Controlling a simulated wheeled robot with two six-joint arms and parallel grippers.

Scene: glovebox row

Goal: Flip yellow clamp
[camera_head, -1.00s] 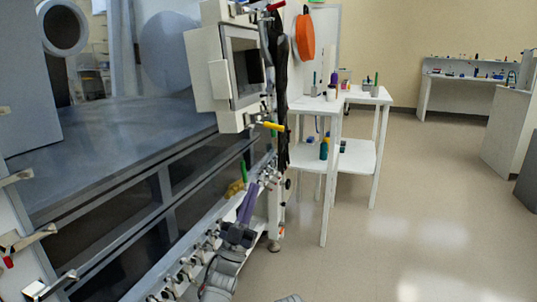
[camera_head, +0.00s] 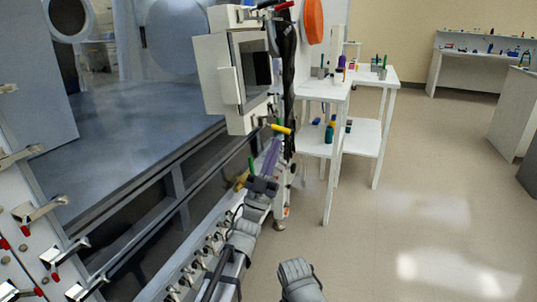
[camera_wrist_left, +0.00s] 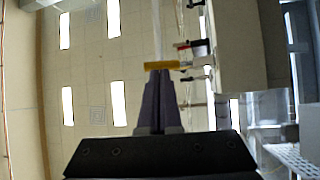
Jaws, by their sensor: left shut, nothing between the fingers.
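The yellow clamp (camera_head: 281,129) is a short yellow handle at the lower right edge of the white box-like port on the glovebox side. My left gripper (camera_head: 275,143) has purple fingers that point up, with their tips just below the clamp. In the left wrist view, the yellow clamp (camera_wrist_left: 166,65) lies across, right at the tips of the shut left gripper (camera_wrist_left: 157,74). I cannot tell whether the tips touch it. Nothing is held between the fingers. A grey part of my right arm shows at the bottom of the head view, but its gripper does not.
The white port (camera_head: 233,80) and dark hanging cords (camera_head: 288,70) are close by the clamp. A row of small valves (camera_head: 205,252) runs along the glovebox below. A white two-level table (camera_head: 352,88) stands to the right. The floor (camera_head: 400,225) at right is open.

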